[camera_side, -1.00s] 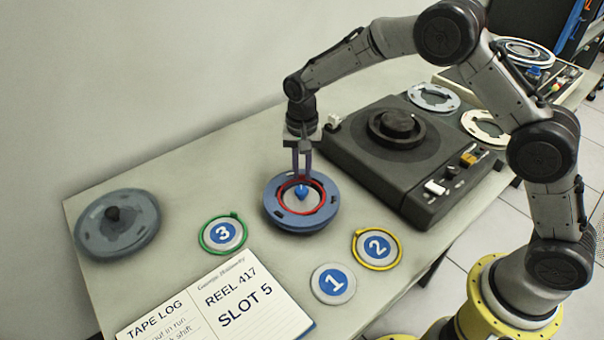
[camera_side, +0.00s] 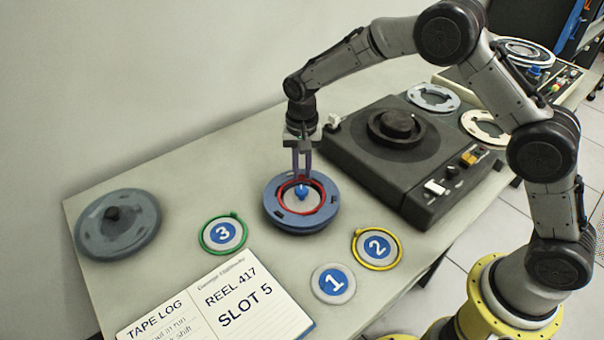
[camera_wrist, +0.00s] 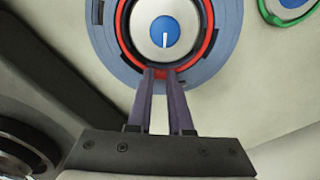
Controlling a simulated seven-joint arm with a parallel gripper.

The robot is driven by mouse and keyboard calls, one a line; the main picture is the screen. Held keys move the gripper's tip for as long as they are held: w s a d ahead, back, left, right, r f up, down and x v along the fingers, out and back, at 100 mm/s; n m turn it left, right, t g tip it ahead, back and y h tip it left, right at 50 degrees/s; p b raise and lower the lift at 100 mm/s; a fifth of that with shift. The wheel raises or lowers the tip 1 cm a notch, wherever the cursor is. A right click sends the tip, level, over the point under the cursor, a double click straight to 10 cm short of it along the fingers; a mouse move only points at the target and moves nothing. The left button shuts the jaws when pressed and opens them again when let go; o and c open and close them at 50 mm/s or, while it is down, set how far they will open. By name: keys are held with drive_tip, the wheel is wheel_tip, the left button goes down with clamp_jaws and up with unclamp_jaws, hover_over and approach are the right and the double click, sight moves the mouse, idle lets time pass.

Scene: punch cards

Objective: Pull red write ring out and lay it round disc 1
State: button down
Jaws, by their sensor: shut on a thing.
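The red write ring (camera_side: 321,205) sits on the blue-grey tape reel (camera_side: 275,206), around its pale hub. It also shows in the wrist view (camera_wrist: 209,40). My gripper (camera_side: 303,179) points down at the far side of the ring, and its fingers are shut on the ring's edge; the fingertips also meet it in the wrist view (camera_wrist: 161,72). Disc 1 (camera_side: 333,283) is a grey disc with a blue centre and a white 1. It lies bare on the table in front of the reel. The ring still appears level with the reel.
A dark tape unit (camera_side: 400,160) stands behind right. An open log book (camera_side: 262,318) lies left of disc 1. Another reel (camera_side: 135,240) lies far left.

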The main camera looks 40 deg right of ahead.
drive_tip(key=shift+r, duration=0.7)
idle(0.9)
drive_tip(key=shift+r, duration=2.95)
drive_tip(key=shift+n, duration=0.5)
drive_tip(key=s+a, duration=0.1)
drive_tip(key=s, duration=0.1)
drive_tip(key=s+a+f, duration=0.1)
drive_tip(key=s+a, duration=0.1)
drive_tip(key=s, duration=0.1)
drive_tip(key=s+a+f, duration=0.1)
drive_tip(key=s+a, duration=0.1)
drive_tip(key=shift+s+f, duration=0.15)
drive_tip(key=shift+s, duration=0.05)
drive_tip(key=n, duration=0.1)
hover_over(328, 261)
wheel_tip(328, 261, down, 3)
drive_tip(key=shift+f, duration=2.45)
drive_tip(key=shift+f, duration=1)
drive_tip(key=c, duration=0.8)
unclamp_jaws()
drive_tip(key=shift+o, duration=0.2)
